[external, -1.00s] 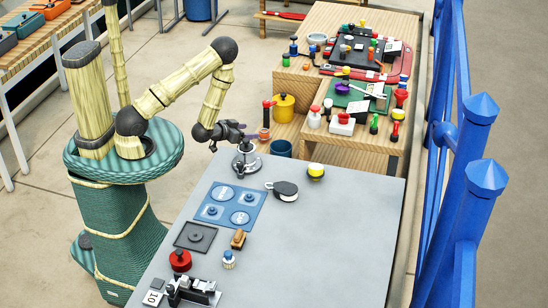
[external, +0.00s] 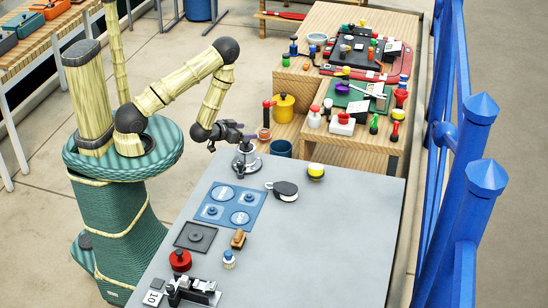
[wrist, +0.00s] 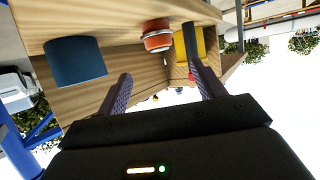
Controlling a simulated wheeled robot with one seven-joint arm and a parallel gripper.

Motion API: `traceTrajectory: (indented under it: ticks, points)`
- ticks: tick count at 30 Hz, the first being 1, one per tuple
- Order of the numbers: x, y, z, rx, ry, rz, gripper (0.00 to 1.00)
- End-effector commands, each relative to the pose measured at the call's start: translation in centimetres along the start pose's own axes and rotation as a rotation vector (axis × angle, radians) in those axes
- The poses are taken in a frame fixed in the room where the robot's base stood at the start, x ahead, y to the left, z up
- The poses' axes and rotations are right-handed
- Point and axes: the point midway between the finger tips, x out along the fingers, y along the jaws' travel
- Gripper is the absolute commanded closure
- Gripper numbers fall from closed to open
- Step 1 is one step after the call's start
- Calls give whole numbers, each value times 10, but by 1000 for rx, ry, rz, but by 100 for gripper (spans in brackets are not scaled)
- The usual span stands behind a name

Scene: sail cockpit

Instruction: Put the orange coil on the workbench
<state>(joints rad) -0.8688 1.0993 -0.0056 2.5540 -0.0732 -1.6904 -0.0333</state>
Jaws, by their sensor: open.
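The orange coil (external: 264,133) sits on the low wooden shelf, just beyond my gripper's fingertips. In the wrist view the coil (wrist: 157,38) shows orange with a darker band, ahead of the gap between my fingers and apart from them. My gripper (external: 251,136) is open and empty, reaching over the far left corner of the grey table. Its two purple-grey fingers (wrist: 160,82) are spread in the wrist view. The grey-topped table (external: 330,235) and the wooden bench (external: 345,150) both stand here; I cannot tell which is called the workbench.
A blue cup (external: 281,148) and a yellow pot (external: 285,106) stand beside the coil. A metal winch (external: 246,162) stands below my gripper on the grey table. A black block (external: 286,190) and a yellow-topped knob (external: 316,171) are near. The table's right half is clear.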

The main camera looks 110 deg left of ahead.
Motion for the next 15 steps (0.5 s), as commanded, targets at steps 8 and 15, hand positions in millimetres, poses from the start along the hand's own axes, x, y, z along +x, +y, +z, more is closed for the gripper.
traceTrajectory:
  ticks: [8,15]
  points:
    - [37,-12,-43,55,9,-56,31]
    - [90,-30,-113,134,-25,-119,31]
